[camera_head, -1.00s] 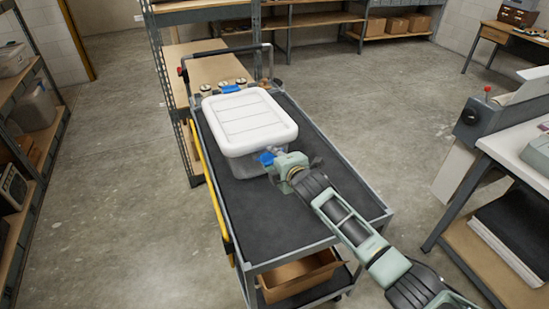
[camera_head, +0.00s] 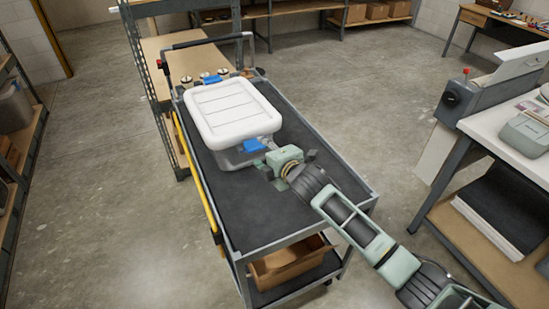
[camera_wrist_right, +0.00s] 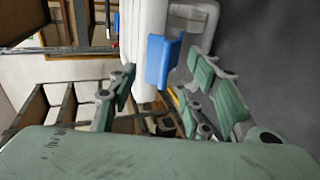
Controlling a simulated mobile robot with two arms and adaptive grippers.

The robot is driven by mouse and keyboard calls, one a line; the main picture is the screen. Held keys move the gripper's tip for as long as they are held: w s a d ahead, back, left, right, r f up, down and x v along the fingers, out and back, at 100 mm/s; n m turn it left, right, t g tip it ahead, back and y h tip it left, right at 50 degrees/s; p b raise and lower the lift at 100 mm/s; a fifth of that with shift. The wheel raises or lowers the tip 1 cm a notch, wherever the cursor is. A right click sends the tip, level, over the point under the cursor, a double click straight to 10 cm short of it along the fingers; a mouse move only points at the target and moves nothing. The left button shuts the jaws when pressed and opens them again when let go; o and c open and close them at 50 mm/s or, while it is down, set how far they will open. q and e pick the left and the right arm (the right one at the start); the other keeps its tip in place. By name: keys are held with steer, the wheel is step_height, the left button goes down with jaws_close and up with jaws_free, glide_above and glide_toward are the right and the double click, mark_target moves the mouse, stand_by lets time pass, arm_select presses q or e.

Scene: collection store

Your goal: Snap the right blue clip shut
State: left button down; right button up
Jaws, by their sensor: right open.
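A clear storage box (camera_head: 238,158) with a white lid (camera_head: 235,110) stands on the cart. The right blue clip (camera_head: 254,145) is on the box's near side at the lid's edge and appears to stick outward. In the right wrist view the blue clip (camera_wrist_right: 162,60) shows ahead, between my fingers in the picture. My right gripper (camera_head: 267,164) is open and empty, just beside and in front of the clip, apparently apart from it. Its fingers (camera_wrist_right: 165,88) are spread in the wrist view. Another blue clip (camera_head: 209,79) is on the box's far side. My left gripper is out of view.
The cart's dark top (camera_head: 270,212) is bare in front of the box. A cardboard box (camera_head: 285,262) is on the lower shelf. A workbench (camera_head: 505,135) stands to the right, shelving behind.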

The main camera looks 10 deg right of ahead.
steer(key=v, duration=0.6)
steer(key=shift+s, duration=0.3)
steer(key=shift+d+r, duration=0.1)
steer(key=shift+r, duration=0.05)
steer(key=shift+c, duration=0.3)
